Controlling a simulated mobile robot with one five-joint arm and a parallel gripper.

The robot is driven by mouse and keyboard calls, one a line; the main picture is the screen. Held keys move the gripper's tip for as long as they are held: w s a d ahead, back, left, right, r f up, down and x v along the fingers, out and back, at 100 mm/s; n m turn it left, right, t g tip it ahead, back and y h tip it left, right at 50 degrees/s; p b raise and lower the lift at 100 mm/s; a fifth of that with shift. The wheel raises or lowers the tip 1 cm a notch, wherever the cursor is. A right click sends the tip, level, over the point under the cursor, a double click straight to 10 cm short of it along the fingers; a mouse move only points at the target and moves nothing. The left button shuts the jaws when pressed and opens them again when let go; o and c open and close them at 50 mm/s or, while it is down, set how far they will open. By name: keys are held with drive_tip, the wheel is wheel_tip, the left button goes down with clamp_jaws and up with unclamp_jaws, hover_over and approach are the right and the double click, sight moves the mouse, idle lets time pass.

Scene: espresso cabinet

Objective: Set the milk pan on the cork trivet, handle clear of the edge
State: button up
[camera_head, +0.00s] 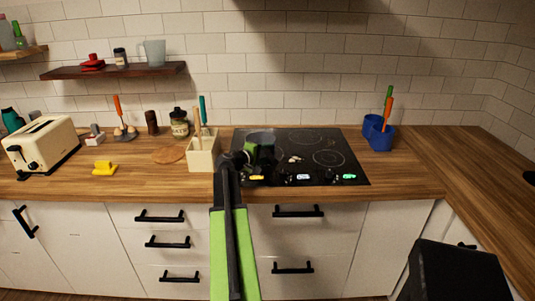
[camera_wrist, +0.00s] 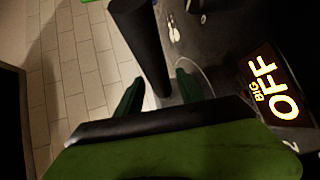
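The milk pan (camera_head: 261,134) sits on the left part of the black cooktop, its metal rim partly hidden behind my gripper (camera_head: 261,153). In the wrist view a thick black bar, seemingly the pan's handle (camera_wrist: 138,42), runs down between the two dark green fingers of my gripper (camera_wrist: 160,80). The fingers stand apart, one on each side of the bar, with gaps visible. The pan's body is mostly out of the wrist view. The round cork trivet (camera_head: 168,156) lies bare on the wooden counter, left of the cooktop.
A cream utensil crock (camera_head: 202,158) stands between trivet and cooktop. A jar (camera_head: 179,125) and dark mill (camera_head: 152,123) stand behind the trivet. A yellow object (camera_head: 104,168) and toaster (camera_head: 43,145) are further left. A blue utensil holder (camera_head: 378,136) is right of the cooktop.

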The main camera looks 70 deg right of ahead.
drive_tip(key=shift+a+f, duration=0.1)
drive_tip(key=shift+a, duration=0.05)
drive_tip(key=p+v, duration=0.4)
drive_tip(key=v, duration=1.3)
drive_tip(key=shift+w, duration=0.1)
